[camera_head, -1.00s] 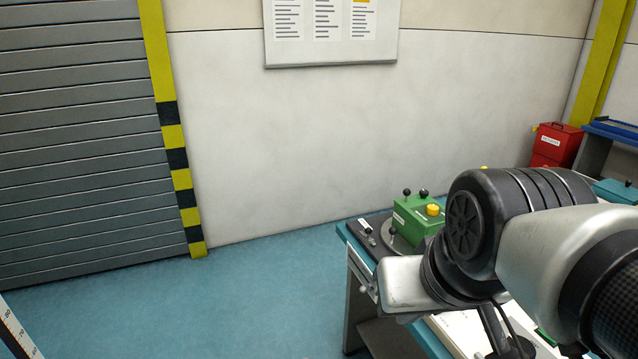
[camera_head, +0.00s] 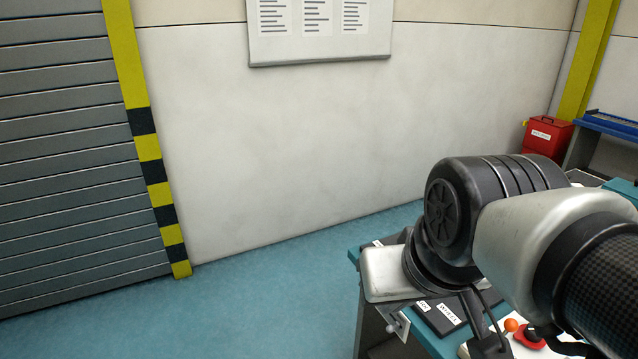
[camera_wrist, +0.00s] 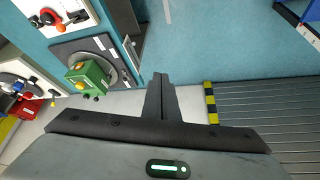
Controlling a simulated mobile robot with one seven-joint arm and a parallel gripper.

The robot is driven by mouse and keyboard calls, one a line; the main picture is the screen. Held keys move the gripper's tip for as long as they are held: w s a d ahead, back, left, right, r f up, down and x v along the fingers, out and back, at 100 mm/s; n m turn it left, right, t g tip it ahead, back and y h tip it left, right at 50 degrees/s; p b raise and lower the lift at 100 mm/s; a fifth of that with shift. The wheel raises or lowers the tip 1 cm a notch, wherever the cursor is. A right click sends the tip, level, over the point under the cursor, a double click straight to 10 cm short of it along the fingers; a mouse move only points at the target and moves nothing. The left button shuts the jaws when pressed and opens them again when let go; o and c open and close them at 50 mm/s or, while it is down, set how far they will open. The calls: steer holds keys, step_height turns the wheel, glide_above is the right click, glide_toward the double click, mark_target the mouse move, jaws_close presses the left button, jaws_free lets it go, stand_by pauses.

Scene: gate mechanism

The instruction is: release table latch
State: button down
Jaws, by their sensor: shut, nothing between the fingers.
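The teal table (camera_head: 440,345) stands at the lower right of the head view, partly hidden by my arm. A small metal fitting with a round knob (camera_head: 395,326) sits at its near-left edge; it may be the latch, but its state is unclear. In the wrist view, a green box (camera_wrist: 91,77) with yellow and dark knobs sits on a round grey plate on the table. My gripper (camera_wrist: 160,82) is shut and empty, beside the table's edge and right of the green box. In the head view the green box and my fingertips are hidden behind my arm.
An orange ball knob (camera_head: 511,325) and a red part (camera_head: 530,337) are on the table. A red box (camera_head: 546,137) stands at the back right. The grey shutter (camera_head: 60,170) has a yellow-black striped post. The blue floor left of the table is clear.

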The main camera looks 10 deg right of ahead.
steer(key=w+d+f+m+t+y+b, duration=0.1)
steer(key=w+d+f+m+b, duration=0.1)
steer(key=w+f+b, duration=0.6)
steer(key=w+d+f+m+b, duration=0.3)
steer(key=w+f, duration=0.1)
steer(key=w, duration=0.8)
steer(key=w+d+f+m+t+h+b, duration=0.1)
steer(key=w+d+f+m+b, duration=0.4)
steer(key=w+d+f, duration=0.7)
steer(key=d+f+h+b, duration=0.1)
steer(key=d+f, duration=0.2)
steer(key=shift+d+f, duration=0.15)
steer(key=shift+f, duration=0.05)
